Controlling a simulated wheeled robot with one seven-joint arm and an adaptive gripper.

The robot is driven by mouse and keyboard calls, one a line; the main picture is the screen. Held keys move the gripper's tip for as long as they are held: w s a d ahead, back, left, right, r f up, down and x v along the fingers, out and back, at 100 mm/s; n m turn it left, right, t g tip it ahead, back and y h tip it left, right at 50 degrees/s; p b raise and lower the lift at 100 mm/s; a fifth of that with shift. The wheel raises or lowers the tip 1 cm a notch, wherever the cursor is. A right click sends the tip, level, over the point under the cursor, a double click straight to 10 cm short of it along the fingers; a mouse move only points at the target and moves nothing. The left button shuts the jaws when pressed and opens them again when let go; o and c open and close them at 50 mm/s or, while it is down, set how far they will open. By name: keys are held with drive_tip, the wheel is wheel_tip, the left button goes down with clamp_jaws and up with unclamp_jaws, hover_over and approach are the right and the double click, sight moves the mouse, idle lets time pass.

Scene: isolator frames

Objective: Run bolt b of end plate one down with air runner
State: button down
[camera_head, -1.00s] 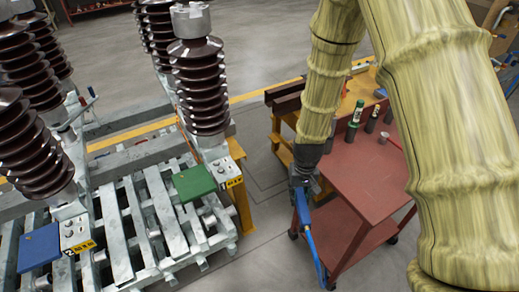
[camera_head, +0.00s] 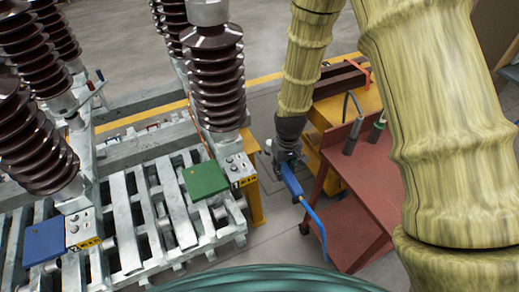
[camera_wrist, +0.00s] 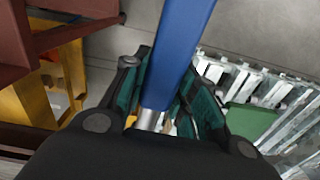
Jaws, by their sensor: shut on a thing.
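My gripper (camera_head: 287,155) is shut on the blue air runner (camera_head: 292,182), whose blue hose hangs down to the right. In the wrist view the runner (camera_wrist: 180,50) sits between the dark green finger pads, with a silver part below the blue body. The gripper is in the air right of the near right end plate (camera_head: 236,165), apart from it. That plate lies at the foot of a brown ribbed insulator (camera_head: 215,90) and bears bolt heads and a yellow-black label. I cannot tell which bolt is b. The runner's working tip is not clear.
A green plate (camera_head: 205,180) and a blue plate (camera_head: 44,241) lie on the galvanised frame (camera_head: 125,228). A red cart (camera_head: 370,175) stands right of my gripper, with a yellow stand behind. Grey floor (camera_head: 280,232) is free between frame and cart.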

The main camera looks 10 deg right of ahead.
drive_tip(key=w+a+n+b, duration=0.3)
drive_tip(key=w+a+n, duration=0.2)
drive_tip(key=n, duration=0.7)
drive_tip(key=shift+w+n, duration=0.4)
drive_tip(key=shift+w, duration=0.05)
drive_tip(key=shift+p, duration=0.45)
idle(0.6)
drive_tip(key=shift+f+b, duration=0.45)
drive_tip(key=shift+f, duration=0.75)
idle(0.8)
drive_tip(key=shift+f+p, duration=0.25)
drive_tip(key=shift+p, duration=0.3)
idle(2.7)
